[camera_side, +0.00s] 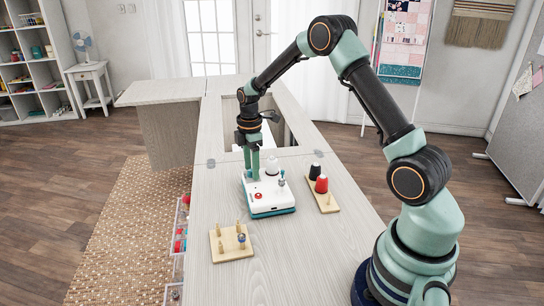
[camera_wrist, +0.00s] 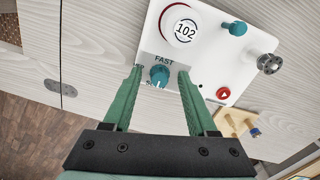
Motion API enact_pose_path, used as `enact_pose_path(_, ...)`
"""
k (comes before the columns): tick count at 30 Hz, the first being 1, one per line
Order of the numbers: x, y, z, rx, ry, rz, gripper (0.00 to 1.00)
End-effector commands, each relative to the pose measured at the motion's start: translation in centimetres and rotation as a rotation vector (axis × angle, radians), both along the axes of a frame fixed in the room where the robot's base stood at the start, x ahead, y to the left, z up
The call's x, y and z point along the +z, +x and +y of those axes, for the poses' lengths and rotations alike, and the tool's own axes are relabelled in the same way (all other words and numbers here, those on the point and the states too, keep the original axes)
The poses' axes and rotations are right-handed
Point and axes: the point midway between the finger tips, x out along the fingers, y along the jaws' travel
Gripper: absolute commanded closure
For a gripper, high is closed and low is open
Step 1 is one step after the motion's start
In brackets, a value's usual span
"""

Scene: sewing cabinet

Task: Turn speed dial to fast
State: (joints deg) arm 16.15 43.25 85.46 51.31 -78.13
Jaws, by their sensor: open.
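The speed dial (camera_wrist: 159,75) is a teal knob on the white control box, with the word FAST printed above it in the wrist view. Lettering below the knob is mostly hidden by it. My gripper (camera_wrist: 160,75) is open, with one green finger on each side of the dial; whether they touch it I cannot tell. The white box (camera_side: 267,199) with a teal base stands on the worktop in the side view, and my gripper points down over its left rear part. The dial is hidden there by the fingers.
A peg board (camera_side: 231,250) and a spool board (camera_side: 328,204) lie nearby. Behind is an opening in the worktop.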

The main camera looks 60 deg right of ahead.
Motion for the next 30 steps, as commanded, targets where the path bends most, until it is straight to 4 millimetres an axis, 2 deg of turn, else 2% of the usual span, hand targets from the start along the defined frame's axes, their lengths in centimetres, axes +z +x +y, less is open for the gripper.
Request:
enact_pose_path(4, 0.01, 0.00, 0.00, 0.000, 0.000, 0.000, 0.42)
enact_pose_path(5, 0.02, 0.00, 0.00, 0.000, 0.000, 0.000, 0.50)
enact_pose_path(6, 0.02, 0.00, 0.00, 0.000, 0.000, 0.000, 0.65)
enact_pose_path(9, 0.04, 0.01, 0.00, 0.000, 0.000, 0.000, 1.00)
enact_pose_path(20, 0.07, -0.01, 0.00, -0.033, 0.000, 0.000, 1.00)
enact_pose_path(30, 0.09, -0.04, 0.03, -0.244, 0.000, 0.000, 1.00)
